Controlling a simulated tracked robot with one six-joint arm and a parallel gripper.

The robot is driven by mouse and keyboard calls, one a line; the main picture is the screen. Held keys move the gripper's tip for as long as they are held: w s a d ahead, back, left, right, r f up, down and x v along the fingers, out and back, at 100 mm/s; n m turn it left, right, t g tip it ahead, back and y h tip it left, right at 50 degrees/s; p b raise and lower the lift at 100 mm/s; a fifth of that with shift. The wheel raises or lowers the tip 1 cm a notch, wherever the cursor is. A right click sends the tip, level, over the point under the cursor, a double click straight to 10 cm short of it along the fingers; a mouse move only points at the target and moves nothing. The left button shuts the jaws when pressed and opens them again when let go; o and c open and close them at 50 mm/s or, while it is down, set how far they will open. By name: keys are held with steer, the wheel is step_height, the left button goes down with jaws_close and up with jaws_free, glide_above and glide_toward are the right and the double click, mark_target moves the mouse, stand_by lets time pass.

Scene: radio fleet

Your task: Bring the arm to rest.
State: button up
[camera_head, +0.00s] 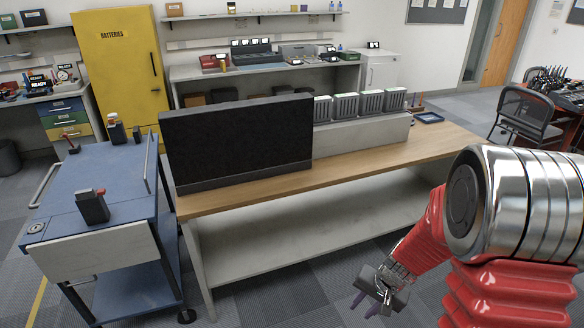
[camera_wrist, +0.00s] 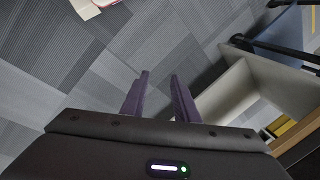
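My gripper (camera_head: 370,303) hangs low in front of the wooden workbench (camera_head: 350,176), at the lower right of the head view. My red and silver arm reaches down to it from the right edge. In the wrist view the two purple fingers of my gripper (camera_wrist: 160,98) stand apart with a gap between them.
A blue cart (camera_head: 105,195) with a dark handheld radio (camera_head: 92,206) on it stands at the left. A large black panel (camera_head: 238,142) and a row of chargers (camera_head: 360,104) stand on the workbench. Grey carpet (camera_head: 300,285) lies open in front of it.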

steer(key=s+a+r+n+t, duration=0.1)
steer(key=s+r+n, duration=0.1)
steer(key=s+r, duration=0.3)
steer(key=s+a+r+n+t+h, duration=0.1)
steer(key=s+r, duration=0.5)
steer(key=r, duration=0.8)
steer(key=s+a+r+n+t+h, duration=0.1)
steer(key=s+r, duration=0.4)
steer(key=r, duration=0.5)
steer(key=shift+s+a+r+n+t, duration=0.2)
steer(key=shift+s+a+n+t, duration=0.25)
steer(key=shift+n, duration=0.65)
steer(key=shift+d, duration=0.1)
